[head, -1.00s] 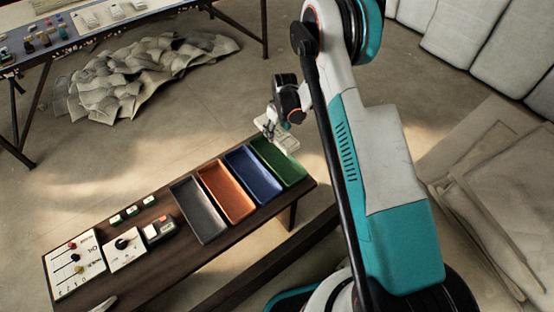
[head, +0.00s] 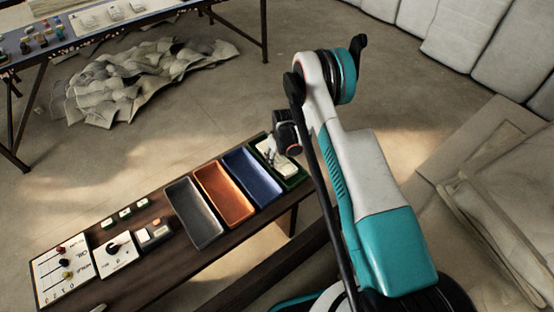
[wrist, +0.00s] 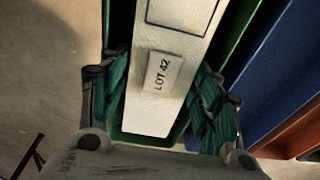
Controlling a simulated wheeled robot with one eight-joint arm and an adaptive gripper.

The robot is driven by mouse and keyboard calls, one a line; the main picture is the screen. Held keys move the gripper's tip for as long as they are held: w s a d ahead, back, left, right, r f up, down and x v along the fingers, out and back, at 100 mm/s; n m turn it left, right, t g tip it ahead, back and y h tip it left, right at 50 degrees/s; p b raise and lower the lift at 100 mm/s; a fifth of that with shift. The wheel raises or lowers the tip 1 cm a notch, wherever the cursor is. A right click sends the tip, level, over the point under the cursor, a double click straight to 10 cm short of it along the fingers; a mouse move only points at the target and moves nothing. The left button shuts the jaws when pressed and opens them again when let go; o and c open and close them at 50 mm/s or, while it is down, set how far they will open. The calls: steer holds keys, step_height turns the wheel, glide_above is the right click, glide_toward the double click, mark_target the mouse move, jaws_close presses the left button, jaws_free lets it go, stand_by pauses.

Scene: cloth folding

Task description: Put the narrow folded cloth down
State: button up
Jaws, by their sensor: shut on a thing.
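The narrow folded cloth (wrist: 155,110) is off-white with a small "LOT 42" label and a dark printed outline. My gripper (wrist: 162,85) is shut on it, with a green finger against each long side. In the head view the cloth (head: 277,157) shows inside the rim of the green tray (head: 298,181), the rightmost tray on the bench. The wrist view shows green tray walls around the cloth's near end and right side. I cannot tell whether the cloth touches the tray floor. My gripper's fingertips are mostly hidden by my wrist in the head view.
Blue (head: 252,173), orange (head: 224,195) and grey (head: 193,212) trays stand empty in a row left of the green one. Control boxes (head: 62,272) fill the bench's left end. Crumpled cloth (head: 140,80) lies on the floor behind.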

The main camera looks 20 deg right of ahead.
steer(key=shift+f, duration=0.4)
steer(key=shift+f, duration=0.15)
steer(key=o, duration=0.8)
